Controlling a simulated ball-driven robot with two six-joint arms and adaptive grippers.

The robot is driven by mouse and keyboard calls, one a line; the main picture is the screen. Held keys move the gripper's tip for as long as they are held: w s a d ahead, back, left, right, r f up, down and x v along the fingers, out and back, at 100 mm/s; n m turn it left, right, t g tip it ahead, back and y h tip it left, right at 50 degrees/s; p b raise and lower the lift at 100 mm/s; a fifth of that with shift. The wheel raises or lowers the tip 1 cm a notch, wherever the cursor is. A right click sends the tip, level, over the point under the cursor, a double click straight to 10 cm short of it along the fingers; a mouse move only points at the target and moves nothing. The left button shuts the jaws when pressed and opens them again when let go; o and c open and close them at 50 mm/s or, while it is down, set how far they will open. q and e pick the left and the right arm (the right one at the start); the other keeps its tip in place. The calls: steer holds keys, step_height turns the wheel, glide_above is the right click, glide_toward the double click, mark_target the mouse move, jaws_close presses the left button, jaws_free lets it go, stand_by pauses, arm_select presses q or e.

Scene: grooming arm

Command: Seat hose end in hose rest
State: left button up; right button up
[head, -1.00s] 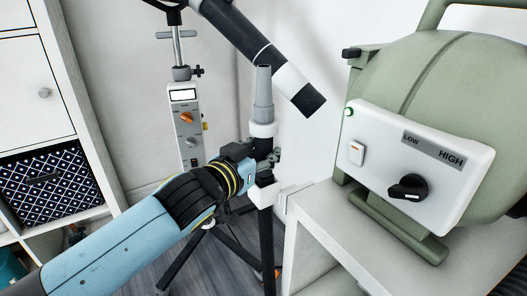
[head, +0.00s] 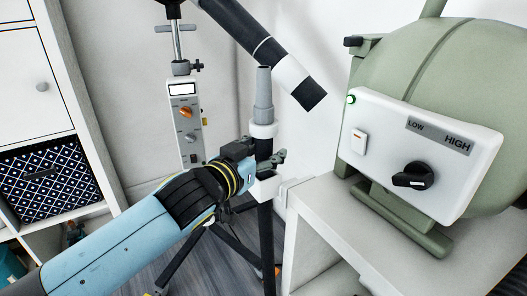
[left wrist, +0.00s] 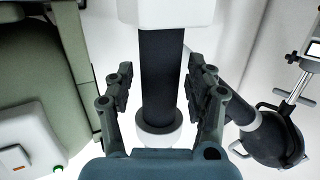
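The hose end stands upright in the head view, with a grey tapered nozzle (head: 263,95), a white collar (head: 263,130) and a black tube below it. The black tube also shows in the left wrist view (left wrist: 162,75). The white hose rest (head: 264,188) is at the side of the shelf, around or against the tube; I cannot tell how deep it sits. My left gripper (head: 268,160) is just above the rest. In the left wrist view its fingers (left wrist: 160,92) are on either side of the tube, with narrow gaps. My right gripper is not in view.
A green dryer (head: 440,110) with a white control panel stands on the white shelf (head: 330,210) at the right. A control box (head: 185,125) on a stand is behind. A dark diagonal tube (head: 250,38) with a white band hangs close above the nozzle. A cabinet is at left.

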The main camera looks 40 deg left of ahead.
arm_select(q)
steer(key=s+d+r, duration=0.1)
steer(key=s, duration=1)
steer(key=shift+s+r, duration=0.35)
steer(key=shift+s, duration=0.05)
steer(key=shift+o, duration=0.4)
steer(key=o, duration=0.8)
step_height(320, 180, up, 9)
steer(key=p, duration=0.8)
steer(key=shift+p, duration=0.35)
